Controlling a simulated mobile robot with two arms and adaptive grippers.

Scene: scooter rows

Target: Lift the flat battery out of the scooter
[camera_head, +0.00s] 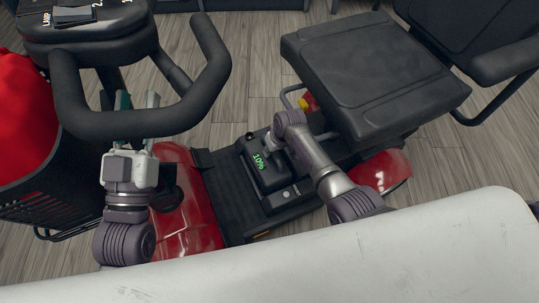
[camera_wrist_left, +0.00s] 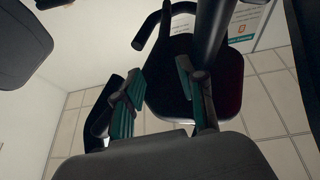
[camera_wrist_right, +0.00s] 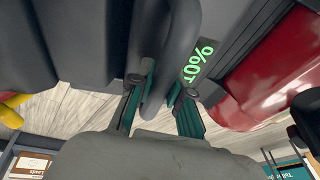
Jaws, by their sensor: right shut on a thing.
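The flat battery (camera_head: 268,178) is a dark block with a green 10% display, low on the scooter's black deck (camera_head: 225,192). I cannot tell whether it is clear of its seat. My right gripper (camera_head: 272,146) is over the battery's top, shut on its handle. In the right wrist view the dark handle (camera_wrist_right: 182,50) passes between the fingers of the right gripper (camera_wrist_right: 160,105), beside the green display (camera_wrist_right: 198,61). My left gripper (camera_head: 137,102) is open and empty, fingers upward, just by the scooter's handlebar (camera_head: 140,124). The left wrist view shows its fingers (camera_wrist_left: 165,100) apart.
The black seat (camera_head: 375,75) overhangs the deck on the right, close to my right arm. Red bodywork (camera_head: 182,205) flanks the deck. Open wooden floor (camera_head: 230,100) lies behind the scooter.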

